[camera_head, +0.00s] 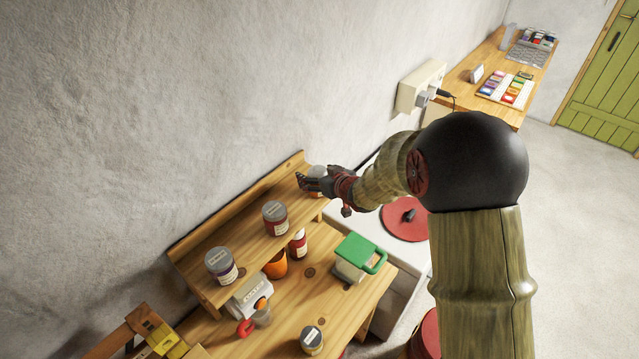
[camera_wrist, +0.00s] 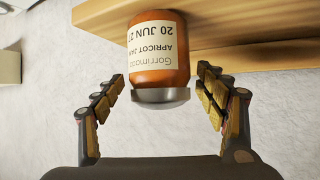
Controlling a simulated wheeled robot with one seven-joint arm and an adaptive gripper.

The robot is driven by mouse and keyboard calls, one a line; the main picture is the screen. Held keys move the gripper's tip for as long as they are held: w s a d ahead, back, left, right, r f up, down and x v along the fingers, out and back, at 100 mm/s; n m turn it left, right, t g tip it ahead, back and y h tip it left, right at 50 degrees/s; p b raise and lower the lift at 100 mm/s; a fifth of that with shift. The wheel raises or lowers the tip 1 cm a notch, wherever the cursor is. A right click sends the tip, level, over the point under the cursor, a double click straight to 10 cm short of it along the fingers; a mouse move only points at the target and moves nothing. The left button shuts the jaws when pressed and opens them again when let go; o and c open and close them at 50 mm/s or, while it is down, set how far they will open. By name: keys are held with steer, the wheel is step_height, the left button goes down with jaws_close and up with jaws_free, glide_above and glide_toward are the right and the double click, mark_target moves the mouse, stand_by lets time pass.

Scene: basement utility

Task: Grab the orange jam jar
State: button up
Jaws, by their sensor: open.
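The orange jam jar (camera_wrist: 158,62) has a white label reading apricot jam and a grey lid. It stands at the wooden shelf's far end; in the head view its grey top (camera_head: 318,171) shows behind my fingers, its body mostly hidden. My gripper (camera_head: 308,183) is open at that end of the shelf. In the wrist view the jar appears upside down, its lid lying between the two spread fingers of my gripper (camera_wrist: 162,78). A gap shows on each side, and neither finger appears to touch the jar.
Two more grey-lidded jars (camera_head: 275,217) (camera_head: 222,265) stand along the raised shelf (camera_head: 246,241). Below are a red jar (camera_head: 298,243), an orange cup (camera_head: 276,266), a green-lidded container (camera_head: 353,257) and a white labelled box (camera_head: 247,295). The wall (camera_head: 190,110) runs close behind the shelf.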

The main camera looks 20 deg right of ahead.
steer(key=x, duration=0.3)
steer(key=shift+c, duration=1.3)
steer(key=c, duration=1.5)
steer(key=shift+r, duration=0.1)
steer(key=shift+c, duration=0.2)
